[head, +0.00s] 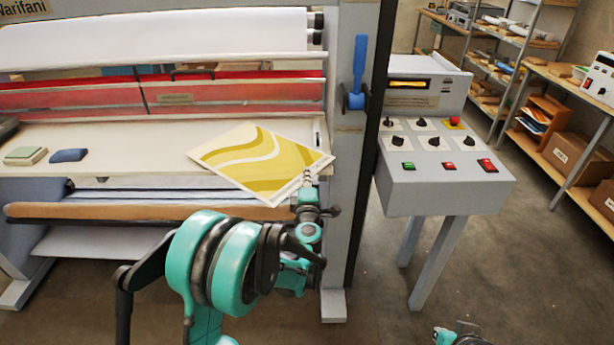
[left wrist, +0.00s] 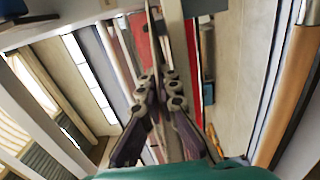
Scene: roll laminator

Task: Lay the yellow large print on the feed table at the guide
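The yellow large print (head: 258,160), a sheet with pale and mustard waves and a white border, is over the right part of the cream feed table (head: 110,145). It is turned askew, and its near corner juts past the table's front edge. I cannot tell whether it touches the table. My left gripper (head: 308,180) is closed on its near right edge. In the left wrist view the fingers (left wrist: 158,85) are close together, with the thin sheet edge-on between them. The guide seems to be the narrow strip at the table's right end (head: 318,132). My right gripper's fingers do not show.
A brown roller (head: 150,212) runs below the table.

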